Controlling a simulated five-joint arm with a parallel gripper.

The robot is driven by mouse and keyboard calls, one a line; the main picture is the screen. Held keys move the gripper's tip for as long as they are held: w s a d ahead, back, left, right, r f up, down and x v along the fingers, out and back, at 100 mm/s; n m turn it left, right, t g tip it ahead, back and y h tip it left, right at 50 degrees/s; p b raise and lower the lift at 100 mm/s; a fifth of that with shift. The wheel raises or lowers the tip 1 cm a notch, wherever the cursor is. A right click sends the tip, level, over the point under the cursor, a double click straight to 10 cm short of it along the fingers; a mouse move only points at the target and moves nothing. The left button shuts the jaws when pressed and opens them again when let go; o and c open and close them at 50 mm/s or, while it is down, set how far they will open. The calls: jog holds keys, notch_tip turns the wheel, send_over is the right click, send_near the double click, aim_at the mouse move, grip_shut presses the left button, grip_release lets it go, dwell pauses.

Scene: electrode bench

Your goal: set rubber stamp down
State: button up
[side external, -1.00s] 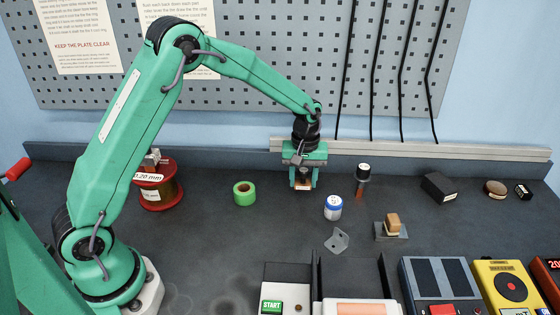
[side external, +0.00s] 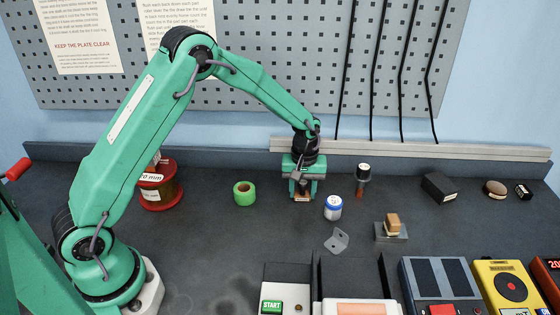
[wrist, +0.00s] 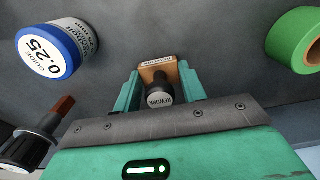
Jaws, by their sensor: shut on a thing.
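The rubber stamp has a wooden block (wrist: 157,72) and a black round-topped handle (wrist: 159,92) with a pale label. In the wrist view it sits between the two fingers of my gripper (wrist: 160,90). In the side view my gripper (side external: 302,188) points down over the back middle of the bench and is shut on the stamp. The stamp's wooden base (side external: 302,197) shows at the fingertips, at or just above the bench top (side external: 270,235). I cannot tell whether it touches. The handle is hidden in the side view.
A green tape roll (side external: 244,193) stands to the left, and a blue-and-white jar (side external: 333,207) close to the right. A black-topped tool (side external: 362,176) stands beyond the jar. A metal bracket (side external: 338,240) and a wooden block on a plate (side external: 391,226) lie nearer the front.

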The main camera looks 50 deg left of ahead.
aim_at(303, 182)
jog(key=o, duration=1)
notch_tip(303, 182, up, 12)
jog(key=shift+f, duration=0.1)
jog(key=shift+r, duration=0.25)
dwell(0.4)
